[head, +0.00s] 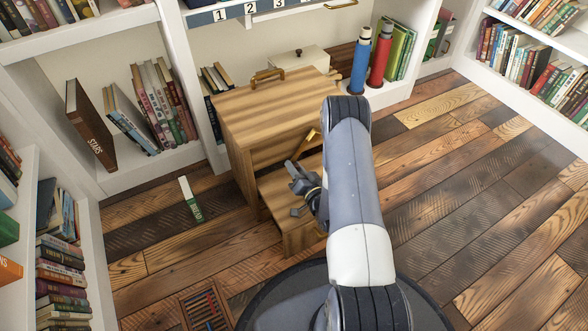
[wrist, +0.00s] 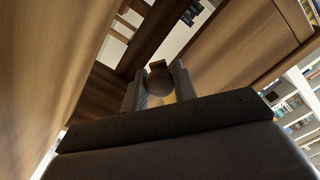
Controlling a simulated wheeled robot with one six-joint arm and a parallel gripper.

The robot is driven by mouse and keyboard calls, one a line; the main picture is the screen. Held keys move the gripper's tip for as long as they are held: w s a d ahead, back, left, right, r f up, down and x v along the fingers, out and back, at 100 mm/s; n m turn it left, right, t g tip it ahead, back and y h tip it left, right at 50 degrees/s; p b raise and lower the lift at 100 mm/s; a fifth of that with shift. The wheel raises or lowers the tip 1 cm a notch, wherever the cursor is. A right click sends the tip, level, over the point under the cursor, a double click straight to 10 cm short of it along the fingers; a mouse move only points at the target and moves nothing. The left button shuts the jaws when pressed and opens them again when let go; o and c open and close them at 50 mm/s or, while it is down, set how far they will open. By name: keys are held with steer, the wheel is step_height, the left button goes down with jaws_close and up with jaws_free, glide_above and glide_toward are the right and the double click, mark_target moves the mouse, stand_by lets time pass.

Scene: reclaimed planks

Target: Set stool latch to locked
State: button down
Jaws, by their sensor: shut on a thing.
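A brass bar, which looks like the stool latch (head: 306,143), slants up to the right at the stool's side. My gripper (head: 293,172) is beside the stool, partly behind my arm. In the wrist view, my gripper (wrist: 158,88) is shut on a small rounded knob, which seems to be the latch's end, with brass showing below it. The latch's setting cannot be read.
White bookshelves (head: 155,160) stand at the left and back. A blue bottle (head: 360,62) and a red bottle (head: 380,58) are on a low shelf behind. A green-and-white object (head: 191,200) lies on the floor left of the stool. The floor at right is clear.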

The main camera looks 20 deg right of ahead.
stand_by(0.4)
steer(key=c, duration=1.2)
jaws_free()
steer(key=s+p, duration=0.1)
steer(key=s, duration=0.2)
steer(key=s+d+p, duration=0.1)
steer(key=s, duration=0.2)
steer(key=s+d+p, duration=0.1)
steer(key=s, duration=0.2)
steer(key=shift+s+r, duration=0.1)
steer(key=shift+s, duration=0.7)
steer(key=shift+c, duration=0.3)
